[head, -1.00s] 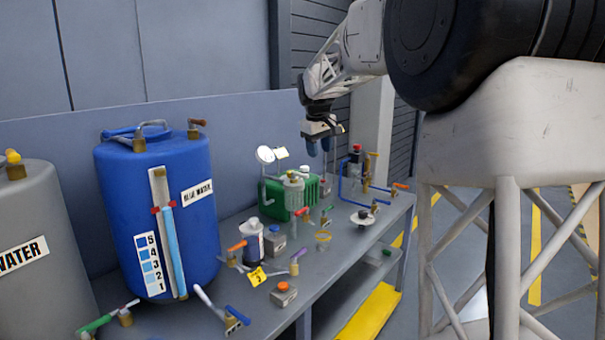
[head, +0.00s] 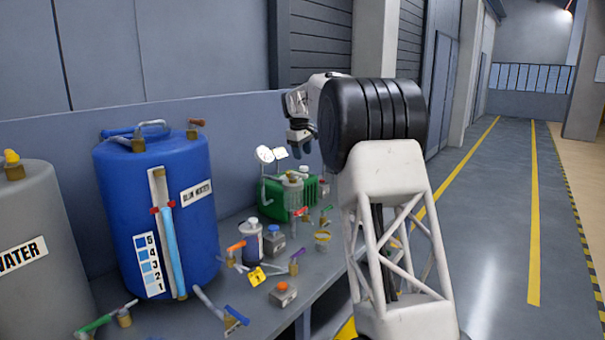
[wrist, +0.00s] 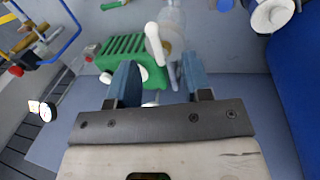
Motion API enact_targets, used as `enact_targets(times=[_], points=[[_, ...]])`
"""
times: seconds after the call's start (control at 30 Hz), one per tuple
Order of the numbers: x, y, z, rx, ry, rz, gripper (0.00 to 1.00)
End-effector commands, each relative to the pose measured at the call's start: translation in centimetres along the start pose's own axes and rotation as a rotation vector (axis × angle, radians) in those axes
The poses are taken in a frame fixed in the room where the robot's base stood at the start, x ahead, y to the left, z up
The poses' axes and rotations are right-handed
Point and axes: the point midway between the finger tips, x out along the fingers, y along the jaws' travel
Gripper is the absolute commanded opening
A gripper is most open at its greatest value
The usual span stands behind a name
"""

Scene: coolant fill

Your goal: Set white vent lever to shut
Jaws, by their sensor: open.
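In the head view, a white-handled lever (head: 207,299) lies low at the foot of the blue drum, beside a blue-handled one. In the wrist view, a white elongated handle (wrist: 154,44) stands by the green ribbed unit (wrist: 122,50), beyond my fingertips and roughly in line with the gap between them. I cannot tell which of these is the vent lever. In the wrist view, my gripper (wrist: 160,76) shows both fingers apart, touching nothing visible.
The blue drum (head: 135,205) and a grey drum (head: 30,215) stand at left. An orange-handled valve (head: 236,248), a small bottle (head: 251,240) and other small parts crowd the bench. My own arm column hides the bench's right end. The floor at right is clear.

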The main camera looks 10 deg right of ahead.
Motion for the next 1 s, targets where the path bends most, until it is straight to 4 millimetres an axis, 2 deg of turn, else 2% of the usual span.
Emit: enact_targets(times=[0.1,0.3,0.77,1.0], points=[[1.3,0.8,-1.5,-0.021,-0.005,0.001,0.45],[2.3,1.4,-2.6,-0.039,-0.008,0.003,0.45],[2.5,1.5,-2.8,-0.042,-0.009,0.003,0.45],[3.6,1.5,-2.8,-0.042,-0.010,0.002,0.45]])
